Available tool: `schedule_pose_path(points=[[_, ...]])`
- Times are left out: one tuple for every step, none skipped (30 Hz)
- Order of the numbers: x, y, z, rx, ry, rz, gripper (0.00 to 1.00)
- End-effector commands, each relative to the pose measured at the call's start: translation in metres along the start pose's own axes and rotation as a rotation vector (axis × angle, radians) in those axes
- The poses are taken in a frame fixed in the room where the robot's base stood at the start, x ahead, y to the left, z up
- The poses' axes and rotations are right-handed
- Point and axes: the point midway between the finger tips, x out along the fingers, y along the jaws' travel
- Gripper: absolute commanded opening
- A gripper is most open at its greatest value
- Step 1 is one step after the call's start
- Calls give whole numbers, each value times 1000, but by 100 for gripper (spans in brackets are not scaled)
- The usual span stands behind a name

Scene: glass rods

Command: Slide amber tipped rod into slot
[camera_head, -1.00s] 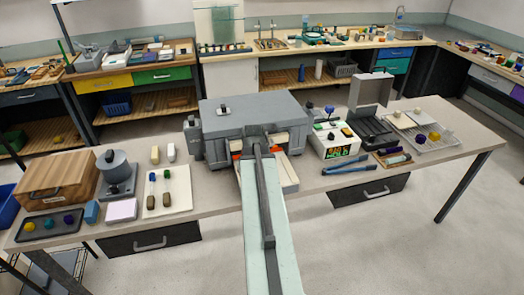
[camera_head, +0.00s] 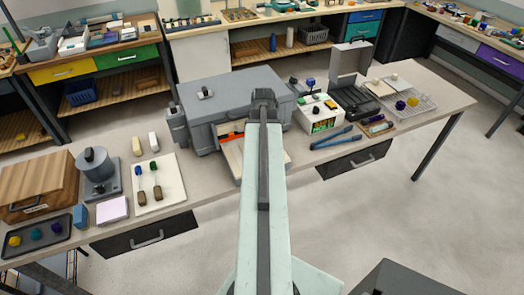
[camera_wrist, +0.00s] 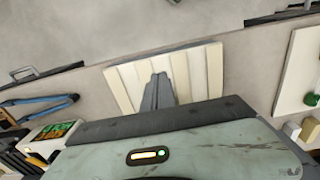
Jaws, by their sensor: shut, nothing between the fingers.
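My gripper (camera_head: 263,97) is in front of the grey boxy unit (camera_head: 235,88), and my arm covers part of that unit's front. In the wrist view its dark fingers (camera_wrist: 158,92) are together, with nothing seen between them. They show over a pale slatted block (camera_wrist: 205,68), which lies at the unit's front opening. An orange strip (camera_head: 232,136) shows in that opening. I cannot make out an amber-tipped rod or a slot with certainty; my arm hides part of the opening.
A white pad (camera_head: 172,170) with two brown-handled tools lies left of the unit. A white device with a green display (camera_head: 322,124) and blue-handled tongs (camera_head: 331,138) are on the right. A wooden box (camera_head: 35,180) stands at the far left. The table's front edge is close.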

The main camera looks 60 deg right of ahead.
Motion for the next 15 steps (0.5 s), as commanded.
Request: schedule_pose_path(points=[[22,0,0,-1,0,0,0],[29,-1,0,-1,0,0,0],[37,-1,0,-1,0,0,0],[43,-1,0,-2,0,0,0],[49,-1,0,-2,0,0,0],[57,-2,0,-2,0,0,0],[63,-2,0,-2,0,0,0],[69,-2,0,-3,0,0,0],[56,0,-15,-4,0,0,0],[54,0,-22,-4,0,0,0],[54,-1,-27,-5,0,0,0],[54,-1,-32,-5,0,0,0],[54,-1,-36,-5,0,0,0],[54,-2,-38,-5,0,0,0],[54,-2,-40,-4,0,0,0]])
